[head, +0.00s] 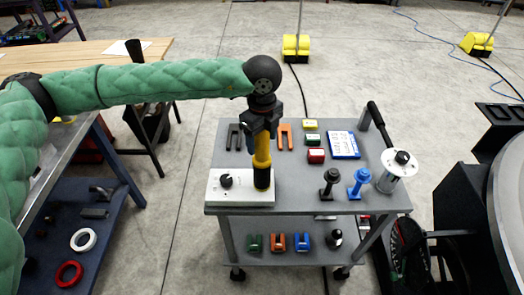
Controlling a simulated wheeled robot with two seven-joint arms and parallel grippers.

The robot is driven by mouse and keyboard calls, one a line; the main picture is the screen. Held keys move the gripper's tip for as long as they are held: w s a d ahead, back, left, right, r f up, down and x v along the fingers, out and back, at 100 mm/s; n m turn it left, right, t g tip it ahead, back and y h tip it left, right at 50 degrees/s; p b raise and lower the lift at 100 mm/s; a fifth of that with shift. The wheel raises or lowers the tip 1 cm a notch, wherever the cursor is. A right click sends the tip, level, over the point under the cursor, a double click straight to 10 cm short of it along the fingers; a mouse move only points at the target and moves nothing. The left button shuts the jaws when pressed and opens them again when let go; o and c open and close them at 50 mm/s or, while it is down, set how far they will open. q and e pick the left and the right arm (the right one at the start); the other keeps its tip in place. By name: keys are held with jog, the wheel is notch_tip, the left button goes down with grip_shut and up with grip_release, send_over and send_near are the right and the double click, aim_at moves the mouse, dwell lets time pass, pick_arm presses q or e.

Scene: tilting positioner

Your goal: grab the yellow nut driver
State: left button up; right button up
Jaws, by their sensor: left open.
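The yellow nut driver (262,151) stands upright near the front left of the grey cart's top, with a yellow upper part and a black lower end. It overlaps the right part of a white box with a black knob in the picture; I cannot tell whether it stands on it or in front of it. My left gripper (261,130) points down from above, open, with its fingers at the top of the yellow part. The gripper hides that top end, and I cannot tell whether the fingers touch it. My right gripper is not in view.
A wooden table (90,52) is at left.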

pick_arm(q)
jog(key=shift+c, duration=0.4)
grip_shut()
jog(key=shift+r, duration=0.1)
